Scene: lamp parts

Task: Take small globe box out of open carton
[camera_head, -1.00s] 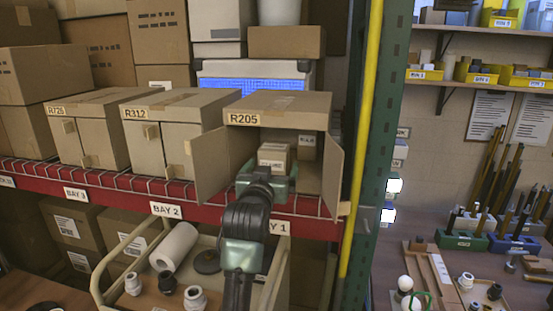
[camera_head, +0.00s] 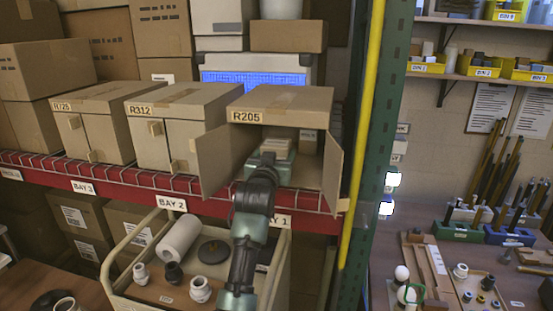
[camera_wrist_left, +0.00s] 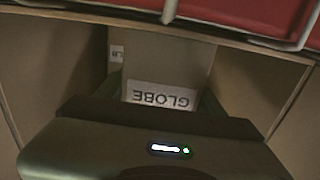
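The open carton (camera_head: 279,105), labelled R205, stands on the shelf with its two door flaps swung outward. The small globe box (camera_head: 277,146) is inside it. In the left wrist view the globe box (camera_wrist_left: 165,62) carries a white GLOBE label that reads upside down. My left gripper (camera_head: 272,163) reaches into the carton at the box's front and hides its lower part in the head view. In the wrist view its green fingers lie on either side of the box; I cannot tell whether they touch it. My right gripper is not in view.
A second small box (camera_head: 309,141) stands farther back, to the right of the globe box. The left flap (camera_head: 222,160) and right flap (camera_head: 333,165) flank my arm. Closed cartons (camera_head: 178,112) stand to the left. A cart (camera_head: 150,292) with lamp parts is below.

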